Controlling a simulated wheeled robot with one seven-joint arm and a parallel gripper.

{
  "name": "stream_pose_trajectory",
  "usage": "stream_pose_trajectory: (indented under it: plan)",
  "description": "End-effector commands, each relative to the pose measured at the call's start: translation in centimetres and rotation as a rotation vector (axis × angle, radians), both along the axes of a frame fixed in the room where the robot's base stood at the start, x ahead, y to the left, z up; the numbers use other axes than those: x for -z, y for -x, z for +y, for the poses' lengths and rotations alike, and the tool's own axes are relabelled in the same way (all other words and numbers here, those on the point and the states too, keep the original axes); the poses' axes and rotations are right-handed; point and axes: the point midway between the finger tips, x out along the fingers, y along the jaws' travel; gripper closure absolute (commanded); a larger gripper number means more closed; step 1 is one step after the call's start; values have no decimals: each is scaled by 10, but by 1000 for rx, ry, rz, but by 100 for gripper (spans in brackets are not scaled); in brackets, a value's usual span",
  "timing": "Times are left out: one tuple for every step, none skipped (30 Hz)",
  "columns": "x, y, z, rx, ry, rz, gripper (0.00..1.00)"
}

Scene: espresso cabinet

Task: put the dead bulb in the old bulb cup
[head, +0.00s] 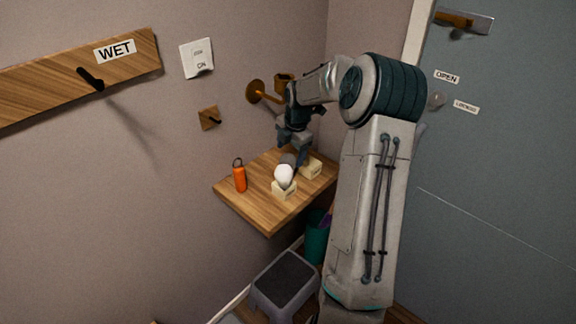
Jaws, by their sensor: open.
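A small wooden shelf (233,198) on the wall holds two cream-coloured cups. The nearer cup (284,191) has a round white bulb (284,174) in its top. The other cup (313,168) stands behind and to the right; its label and contents are too small to tell. A dark grey rounded thing (288,159) shows just behind the white bulb; I cannot tell whether it is the dead bulb. My gripper (296,157) is open and points down over the shelf, close to the grey thing and between the two cups. Its fingertips are partly hidden.
An orange bottle (239,177) stands on the shelf's left part. A brass wall fixture (256,92) is above the shelf. A step stool (286,280) and a teal bin (316,238) are below. A grey door (500,180) is at right, a hook board (60,80) at left.

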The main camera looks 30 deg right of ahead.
Motion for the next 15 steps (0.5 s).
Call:
stream_pose_trajectory:
  plan:
    - [5, -1, 2, -1, -1, 2, 25]
    - [8, -1, 2, -2, -2, 3, 25]
    - [12, -2, 3, -1, -2, 4, 25]
    - [15, -2, 3, -1, -2, 4, 25]
    - [19, -3, 4, 1, -2, 2, 25]
    - [25, -3, 5, 0, -2, 5, 25]
    - [30, -4, 6, -1, -2, 4, 25]
    - [34, -4, 7, -1, -3, 5, 25]
    - [41, -6, 8, -1, -3, 4, 25]
    - [45, -6, 7, 0, -2, 4, 25]
    - [48, -7, 7, 1, -1, 3, 25]
    - [52, -8, 7, 2, -1, 2, 25]
    - [55, -8, 7, 2, -1, 2, 25]
    - [57, -9, 7, 2, -1, 1, 25]
    - [58, -9, 7, 2, 0, 1, 25]
